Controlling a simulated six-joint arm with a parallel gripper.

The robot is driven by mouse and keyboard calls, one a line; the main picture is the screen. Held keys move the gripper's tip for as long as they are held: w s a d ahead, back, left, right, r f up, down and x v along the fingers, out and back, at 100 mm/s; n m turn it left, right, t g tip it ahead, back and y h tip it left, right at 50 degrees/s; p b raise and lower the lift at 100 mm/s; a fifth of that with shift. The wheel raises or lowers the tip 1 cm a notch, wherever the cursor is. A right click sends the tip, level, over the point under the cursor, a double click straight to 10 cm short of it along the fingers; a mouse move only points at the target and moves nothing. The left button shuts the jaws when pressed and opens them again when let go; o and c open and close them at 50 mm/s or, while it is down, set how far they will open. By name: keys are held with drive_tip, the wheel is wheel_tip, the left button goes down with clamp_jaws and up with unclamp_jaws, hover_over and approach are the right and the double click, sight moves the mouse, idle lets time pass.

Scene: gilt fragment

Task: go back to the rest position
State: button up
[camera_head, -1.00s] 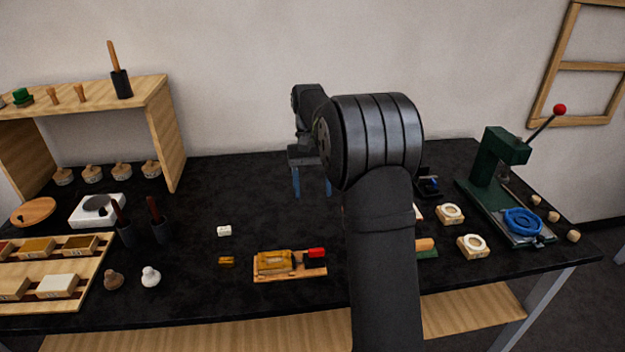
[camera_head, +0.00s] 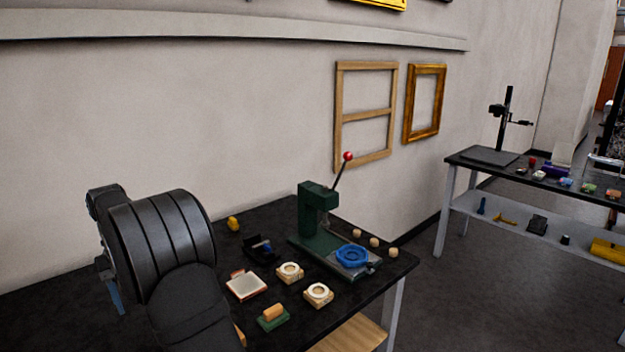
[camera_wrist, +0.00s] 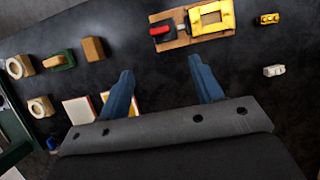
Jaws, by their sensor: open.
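My gripper (camera_wrist: 160,88) shows in the wrist view with its two blue fingers spread apart and nothing between them. It hangs above the black table (camera_wrist: 150,60), clear of the objects on it. In the head view my arm fills the lower left, and only a bit of a blue finger shows beside it, so most of my gripper is hidden there.
A green press (camera_head: 312,215) with a red-knobbed lever and blue ring stands at the table's right end. Near it are two round-topped wooden blocks (camera_head: 290,271), a pale framed pad (camera_head: 246,285) and a green block (camera_head: 272,318). A wooden board with a yellow frame (camera_wrist: 208,18) lies beyond my fingers.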

drive_tip(key=x, duration=1.6)
drive_tip(key=v, duration=1.7)
drive_tip(key=x, duration=1.7)
drive_tip(key=shift+f, duration=0.15)
drive_tip(key=m+y, duration=0.1)
drive_tip(key=m, duration=0.2)
drive_tip(key=shift+d+m+g, duration=0.1)
drive_tip(key=shift+m+g, duration=0.2)
drive_tip(key=shift+g, duration=0.1)
drive_tip(key=m+y, duration=0.1)
drive_tip(key=m, duration=0.3)
drive_tip(key=shift+w+d+m+g+y, duration=0.1)
drive_tip(key=shift+d+m+g+y, duration=0.05)
drive_tip(key=shift+m+g+y, duration=0.2)
drive_tip(key=m+y, duration=0.2)
drive_tip(key=m, duration=0.2)
drive_tip(key=shift+d, duration=0.1)
drive_tip(key=m+t+y, duration=0.1)
drive_tip(key=m, duration=0.2)
drive_tip(key=shift+m, duration=0.35)
